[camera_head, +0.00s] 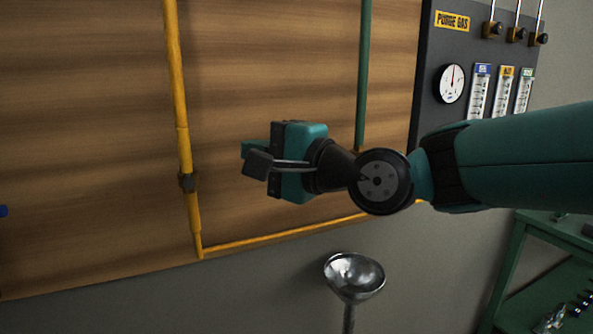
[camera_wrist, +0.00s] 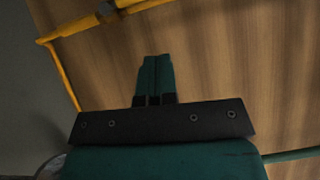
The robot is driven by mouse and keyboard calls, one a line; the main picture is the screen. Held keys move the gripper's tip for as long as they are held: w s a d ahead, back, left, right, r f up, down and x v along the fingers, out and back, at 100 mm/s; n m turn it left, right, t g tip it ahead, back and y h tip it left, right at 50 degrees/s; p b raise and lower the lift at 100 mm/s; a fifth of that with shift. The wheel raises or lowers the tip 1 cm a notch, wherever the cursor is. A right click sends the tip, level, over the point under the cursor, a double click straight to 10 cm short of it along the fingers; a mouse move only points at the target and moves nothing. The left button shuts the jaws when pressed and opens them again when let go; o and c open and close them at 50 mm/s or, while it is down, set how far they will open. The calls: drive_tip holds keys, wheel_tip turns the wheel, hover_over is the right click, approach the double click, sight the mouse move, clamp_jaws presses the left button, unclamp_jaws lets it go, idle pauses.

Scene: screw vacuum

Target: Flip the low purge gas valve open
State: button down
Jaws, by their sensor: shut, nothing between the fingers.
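The dark purge gas panel (camera_head: 433,65) stands at the upper right of the head view, with a yellow "PURGE GAS" label (camera_head: 452,21). Several valve-like brass fittings with thin rods, such as the left one (camera_head: 492,29), sit along its top and are cut off by the frame edge. I cannot tell which one is the low valve or its handle state. My gripper (camera_head: 247,149) is left of the panel, well away from it, and points left in front of the wooden wall. In the wrist view its teal fingers (camera_wrist: 156,62) are together and empty.
A round gauge (camera_head: 451,83) and flow meters (camera_head: 479,92) are on the panel. A yellow pipe (camera_head: 180,110) and a green pipe (camera_head: 363,80) run down the wooden wall. A metal bowl on a stand (camera_head: 354,274) is below my gripper. A green shelf (camera_head: 520,262) is lower right.

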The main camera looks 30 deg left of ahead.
drive_tip(key=d+b, duration=0.1)
drive_tip(key=d, duration=0.4)
drive_tip(key=shift+w, duration=0.1)
idle(0.3)
drive_tip(key=w+d+f+n+t+h+p, duration=0.15)
drive_tip(key=d+h, duration=0.25)
drive_tip(key=d, duration=0.6)
drive_tip(key=d+f+n+t+h+p, duration=0.1)
drive_tip(key=d+f+n+h, duration=0.2)
drive_tip(key=d, duration=0.6)
drive_tip(key=s+d+f+n+h, duration=0.1)
drive_tip(key=s+d+f+h, duration=0.1)
drive_tip(key=s+d, duration=0.2)
drive_tip(key=s+d+f+n+g+h+p, duration=0.1)
drive_tip(key=s+d+f+h, duration=0.2)
drive_tip(key=d, duration=0.7)
drive_tip(key=s+d+f+n+g+h, duration=0.1)
drive_tip(key=s+d+f+h, duration=0.1)
drive_tip(key=d, duration=0.5)
drive_tip(key=s+f, duration=0.1)
drive_tip(key=s, duration=0.1)
drive_tip(key=shift+s, duration=0.35)
